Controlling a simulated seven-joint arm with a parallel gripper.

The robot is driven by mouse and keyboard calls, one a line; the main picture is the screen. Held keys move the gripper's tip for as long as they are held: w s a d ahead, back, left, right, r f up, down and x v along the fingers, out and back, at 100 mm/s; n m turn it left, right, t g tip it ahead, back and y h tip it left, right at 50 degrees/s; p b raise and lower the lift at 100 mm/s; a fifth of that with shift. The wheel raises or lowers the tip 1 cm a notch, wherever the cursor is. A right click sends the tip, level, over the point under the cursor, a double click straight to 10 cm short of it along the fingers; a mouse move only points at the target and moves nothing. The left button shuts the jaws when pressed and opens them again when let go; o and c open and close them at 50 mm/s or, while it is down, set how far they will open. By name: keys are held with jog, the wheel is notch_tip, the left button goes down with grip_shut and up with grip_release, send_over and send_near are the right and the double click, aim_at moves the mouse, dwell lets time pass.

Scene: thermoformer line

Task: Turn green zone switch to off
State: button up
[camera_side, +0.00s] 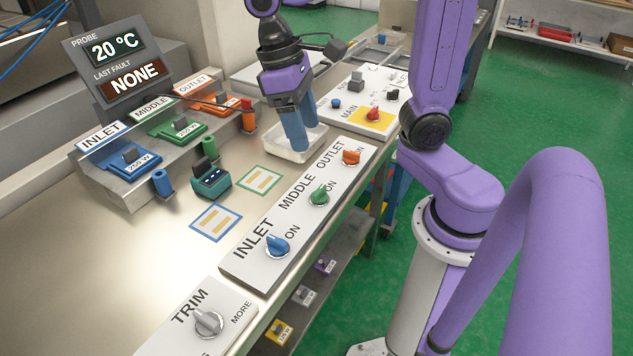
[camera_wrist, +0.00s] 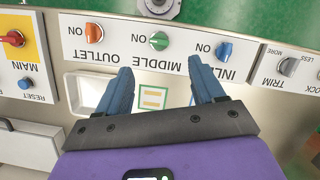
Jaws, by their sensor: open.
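The green zone switch (camera_side: 319,196) is the middle knob on the white zone panel (camera_side: 262,260), beside the words MIDDLE and ON. It also shows in the wrist view (camera_wrist: 159,41), beyond the fingertips. Its exact pointing is too small to tell. My gripper (camera_side: 298,143) has blue fingers pointing down, with nothing between them.
The orange OUTLET knob (camera_side: 351,157) and blue INLET knob (camera_side: 277,244) flank the green one. A red knob (camera_side: 373,114) is on the MAIN panel behind. A green-and-dark block (camera_side: 211,182) stands on the bench near coloured outlines. The TRIM panel (camera_side: 190,318) is in front.

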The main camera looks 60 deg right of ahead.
aim_at(319, 189)
jog(key=w+r+m+g, duration=0.1)
jog(key=w+r+m, duration=0.2)
jog(key=w+m, duration=0.15)
jog(key=shift+n+y, duration=0.3)
jog(key=shift+n, duration=0.15)
jog(key=x, duration=1.1)
jog(key=d+x, duration=0.1)
jog(key=x, duration=0.5)
jog(key=shift+s+f, duration=0.1)
jog(key=shift+s, duration=0.3)
jog(key=shift+c, duration=0.3)
jog(key=c, duration=1)
